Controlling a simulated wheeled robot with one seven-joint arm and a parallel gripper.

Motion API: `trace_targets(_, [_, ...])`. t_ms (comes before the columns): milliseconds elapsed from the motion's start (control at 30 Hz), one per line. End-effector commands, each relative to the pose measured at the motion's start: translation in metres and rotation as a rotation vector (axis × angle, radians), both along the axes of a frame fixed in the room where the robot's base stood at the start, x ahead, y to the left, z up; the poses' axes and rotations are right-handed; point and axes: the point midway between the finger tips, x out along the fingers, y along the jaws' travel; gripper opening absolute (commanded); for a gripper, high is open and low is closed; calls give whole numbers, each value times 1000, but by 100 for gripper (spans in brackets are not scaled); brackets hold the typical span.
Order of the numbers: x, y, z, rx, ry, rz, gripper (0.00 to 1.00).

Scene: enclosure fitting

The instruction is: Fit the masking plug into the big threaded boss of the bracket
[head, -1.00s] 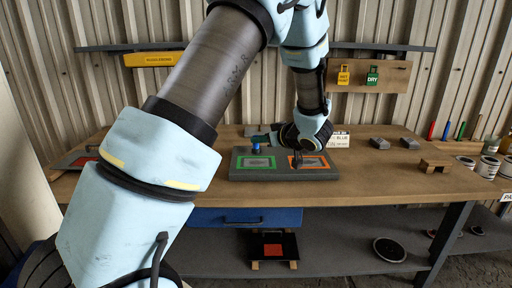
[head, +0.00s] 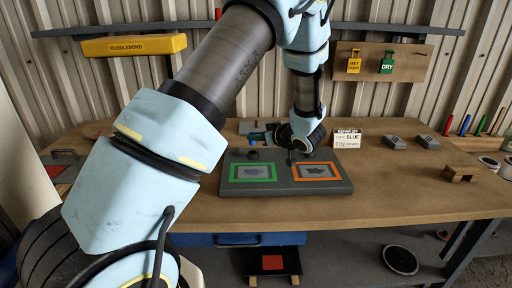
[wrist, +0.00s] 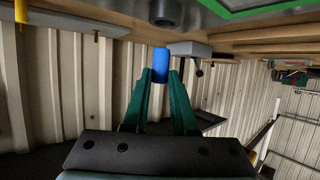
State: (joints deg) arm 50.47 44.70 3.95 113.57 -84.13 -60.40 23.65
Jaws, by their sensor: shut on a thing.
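My gripper is shut on a small blue cylinder, the masking plug (wrist: 160,64), held between the tips of its two green fingers (wrist: 161,88) in the wrist view. A dark grey round boss (wrist: 165,12) shows at that view's top edge, apart from the plug. In the head view a dark stub (head: 252,154) stands on the rear left of a grey block (head: 225,174) with green and orange frames. My gripper (head: 259,137) shows there as green fingers behind the block, partly hidden by my wrist. The plug is not clear in the head view.
A white card (head: 347,140) and two grey blocks (head: 396,142) stand right of my wrist on the wooden bench (head: 400,195). A small wooden stand (head: 461,173) is further right. The bench front right of the block is clear. A shelf with a yellow box (head: 134,45) runs behind.

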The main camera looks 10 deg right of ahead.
Motion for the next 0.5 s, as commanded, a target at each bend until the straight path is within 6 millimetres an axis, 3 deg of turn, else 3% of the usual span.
trace_targets(300, [0, 0, -37, 3, 1, 0, 0])
trace_targets(500, [-1, 1, -51, -1, 7, 0, 0])
